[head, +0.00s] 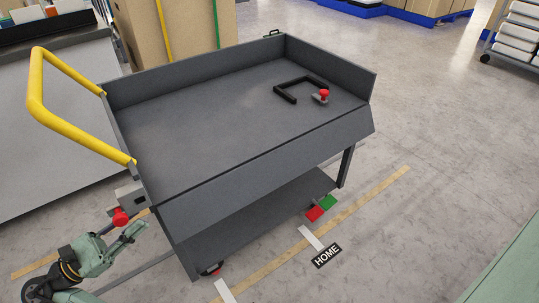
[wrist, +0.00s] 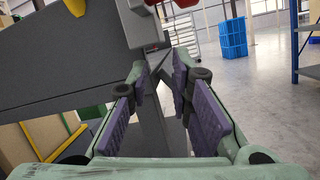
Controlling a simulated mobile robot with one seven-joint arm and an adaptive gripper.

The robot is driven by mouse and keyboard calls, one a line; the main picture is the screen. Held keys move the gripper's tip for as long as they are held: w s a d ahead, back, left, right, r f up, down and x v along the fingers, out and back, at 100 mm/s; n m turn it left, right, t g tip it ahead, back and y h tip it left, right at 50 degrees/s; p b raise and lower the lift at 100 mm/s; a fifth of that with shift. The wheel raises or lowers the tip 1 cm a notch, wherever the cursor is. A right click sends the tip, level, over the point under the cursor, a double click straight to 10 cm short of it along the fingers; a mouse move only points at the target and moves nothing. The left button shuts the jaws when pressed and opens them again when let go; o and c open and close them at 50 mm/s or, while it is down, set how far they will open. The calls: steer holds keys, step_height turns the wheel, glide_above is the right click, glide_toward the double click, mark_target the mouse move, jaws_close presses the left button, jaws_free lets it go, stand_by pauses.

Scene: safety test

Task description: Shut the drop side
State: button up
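The drop side (head: 265,171) is the long grey near panel of a grey cart (head: 200,115). It hangs folded down and outward below the deck edge, while the other walls stand up. In the wrist view a large grey panel (wrist: 75,75), probably the drop side, fills the left. A red knob (head: 120,217) sits on a small grey latch box (head: 130,196) at the cart's near left corner. My gripper (head: 132,233) is just below and right of that knob, apart from the panel's outer face. In the wrist view my gripper (wrist: 160,75) is open and empty, with a grey post behind its fingers.
A yellow push handle (head: 38,85) rises at the cart's left end. A black bracket (head: 300,86) and a red-topped piece (head: 324,95) lie on the deck. Red and green pedals (head: 315,213) sit low near the right leg. The floor in front, around the HOME sign (head: 326,256), is clear.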

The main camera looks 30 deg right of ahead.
steer(key=shift+v, duration=2.85)
steer(key=shift+c, duration=0.5)
